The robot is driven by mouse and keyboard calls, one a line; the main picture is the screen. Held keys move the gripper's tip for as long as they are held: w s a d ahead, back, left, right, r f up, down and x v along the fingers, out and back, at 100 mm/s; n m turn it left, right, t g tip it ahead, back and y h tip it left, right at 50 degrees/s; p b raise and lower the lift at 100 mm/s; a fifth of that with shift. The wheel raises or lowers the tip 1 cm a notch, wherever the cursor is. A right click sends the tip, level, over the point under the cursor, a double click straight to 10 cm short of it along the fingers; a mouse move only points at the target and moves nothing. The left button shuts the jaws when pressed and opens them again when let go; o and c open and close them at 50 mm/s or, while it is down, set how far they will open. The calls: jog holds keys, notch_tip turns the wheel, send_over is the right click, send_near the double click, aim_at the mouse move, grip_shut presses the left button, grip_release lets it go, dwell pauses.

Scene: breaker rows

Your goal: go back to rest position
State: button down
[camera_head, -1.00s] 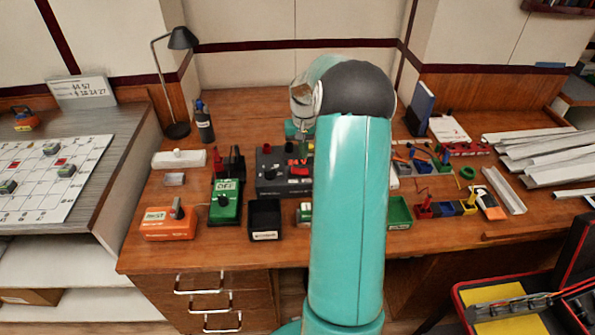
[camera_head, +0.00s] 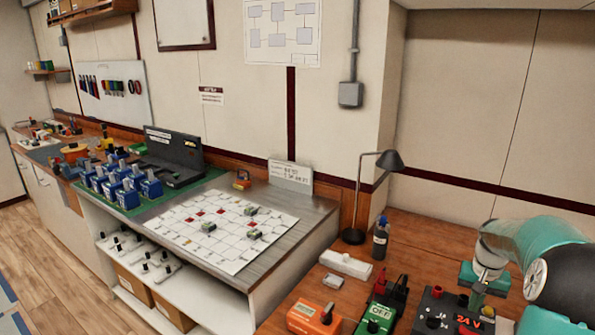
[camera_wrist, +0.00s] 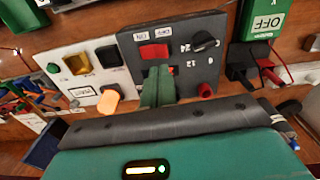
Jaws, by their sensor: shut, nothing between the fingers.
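My gripper (camera_head: 477,297) hangs at the lower right of the head view, over the dark 24V power unit (camera_head: 433,322). Its teal arm comes in from the right edge. In the wrist view the green fingers (camera_wrist: 158,82) are together, with nothing seen between them. They are in front of the grey panel of that unit (camera_wrist: 187,80), just below its red rocker switch (camera_wrist: 153,51). I cannot tell whether the fingertips touch the panel.
The metal-topped bench (camera_head: 312,222) with a white grid sheet stands left. Open floor (camera_head: 45,255) lies at far left.

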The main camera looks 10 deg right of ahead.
jog(key=s+a+r+n+t+h, duration=0.1)
jog(key=s+a+r+n, duration=0.1)
jog(key=a+r, duration=0.7)
jog(key=s+a+r+n+t, duration=0.15)
jog(key=a+r, duration=0.25)
jog(key=a, duration=0.8)
jog(key=s+a+r+n+t+y, duration=0.1)
jog(key=s+a+n+t, duration=0.2)
jog(key=s+a, duration=1.3)
jog(key=shift+r+n, duration=0.3)
jog(key=shift+n, duration=0.15)
